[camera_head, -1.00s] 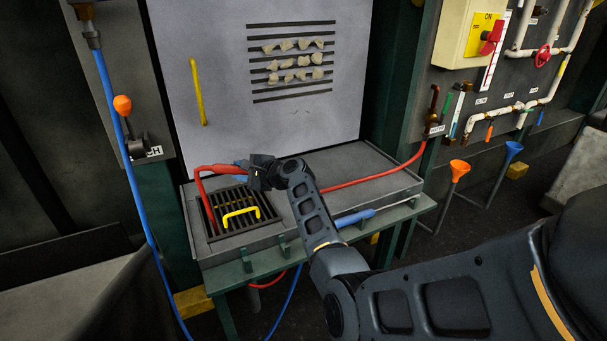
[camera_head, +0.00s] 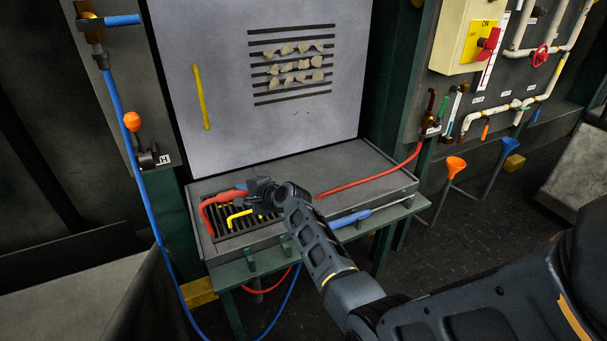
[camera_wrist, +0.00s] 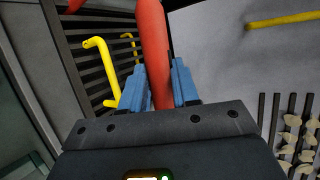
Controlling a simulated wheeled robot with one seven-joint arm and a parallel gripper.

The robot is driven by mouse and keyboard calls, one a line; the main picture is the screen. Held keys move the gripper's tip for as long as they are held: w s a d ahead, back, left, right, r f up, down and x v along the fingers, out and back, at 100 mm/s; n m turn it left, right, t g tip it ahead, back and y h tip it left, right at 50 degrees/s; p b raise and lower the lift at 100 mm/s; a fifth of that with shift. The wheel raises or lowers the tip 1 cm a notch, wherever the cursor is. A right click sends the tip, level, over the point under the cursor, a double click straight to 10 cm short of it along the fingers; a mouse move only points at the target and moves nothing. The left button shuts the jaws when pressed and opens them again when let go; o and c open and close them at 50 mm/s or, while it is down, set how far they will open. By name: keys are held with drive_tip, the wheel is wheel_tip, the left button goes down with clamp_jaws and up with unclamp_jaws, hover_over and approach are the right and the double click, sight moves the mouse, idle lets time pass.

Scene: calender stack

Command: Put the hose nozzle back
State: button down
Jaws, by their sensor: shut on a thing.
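A thick red tube (camera_head: 226,196), which looks like the hose nozzle or the hose end, arches over the left of the dark grate (camera_head: 217,223). My gripper (camera_head: 243,187) is at its right end, above the back of the grate. In the wrist view the red tube (camera_wrist: 154,45) passes between the blue fingertips of my gripper (camera_wrist: 159,88), which is shut on it. My gripper hides where the tube continues, and I cannot make out a separate nozzle tip. A yellow handle (camera_head: 237,219) stands on the grate; it also shows in the wrist view (camera_wrist: 101,62).
A red hose (camera_head: 370,181) crosses the bench top (camera_head: 345,165) to the right. A blue-handled tool (camera_head: 350,217) lies along the bench's front edge. A grey panel (camera_head: 225,110) with a yellow bar (camera_head: 201,97) stands behind. A blue hose (camera_head: 140,175) hangs at left.

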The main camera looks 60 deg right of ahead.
drive_tip(key=shift+s+a, duration=0.2)
drive_tip(key=shift+f, duration=0.1)
drive_tip(key=shift+s, duration=0.1)
drive_tip(key=s+a+f, duration=0.5)
drive_tip(key=s+a, duration=0.2)
drive_tip(key=s, duration=0.3)
drive_tip(key=shift+s+a, duration=0.15)
drive_tip(key=shift+s, duration=0.15)
idle(0.9)
drive_tip(key=shift+f+b, duration=2.8)
drive_tip(key=shift+f, duration=0.5)
